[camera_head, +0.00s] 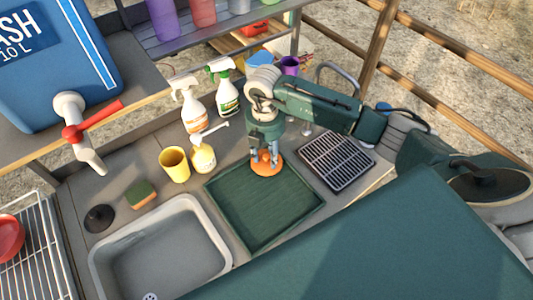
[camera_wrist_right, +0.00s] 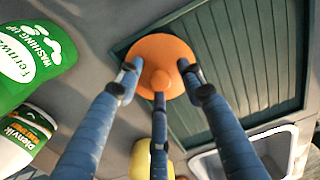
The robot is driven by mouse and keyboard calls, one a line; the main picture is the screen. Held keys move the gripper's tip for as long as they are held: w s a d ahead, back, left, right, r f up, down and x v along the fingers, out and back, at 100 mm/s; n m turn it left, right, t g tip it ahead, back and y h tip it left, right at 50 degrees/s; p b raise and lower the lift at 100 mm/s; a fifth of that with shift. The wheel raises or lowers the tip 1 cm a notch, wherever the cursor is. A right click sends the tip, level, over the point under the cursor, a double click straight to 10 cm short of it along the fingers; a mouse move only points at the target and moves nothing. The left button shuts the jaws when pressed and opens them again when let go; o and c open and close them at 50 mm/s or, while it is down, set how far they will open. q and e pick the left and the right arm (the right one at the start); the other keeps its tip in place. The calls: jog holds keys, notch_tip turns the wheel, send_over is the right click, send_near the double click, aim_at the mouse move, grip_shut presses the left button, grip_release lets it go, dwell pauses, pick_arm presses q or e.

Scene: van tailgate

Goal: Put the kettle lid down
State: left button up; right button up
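The orange kettle lid (camera_head: 266,170) is a round disc with a knob, at the back corner of the green ribbed tray (camera_head: 262,215). In the right wrist view the lid (camera_wrist_right: 160,47) overlaps the tray's corner, knob towards me. My right gripper (camera_head: 265,161) points down over the lid, its three fingers around the knob. In the right wrist view the fingertips (camera_wrist_right: 159,78) stand apart, with gaps visible beside the knob. The lid's underside is hidden. No kettle is clearly seen. My left gripper is not in view.
A yellow cup (camera_head: 174,164), a soap pump bottle (camera_head: 202,158) and two spray bottles (camera_head: 228,95) stand left of the gripper. A grey sink (camera_head: 160,250) is front left, a black grate (camera_head: 337,162) to the right. Most of the tray is clear.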

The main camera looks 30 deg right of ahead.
aim_at(266, 155)
notch_tip(266, 155, up, 12)
jog(key=b, duration=0.3)
jog(key=shift+b, duration=0.35)
jog(key=shift+a, duration=0.1)
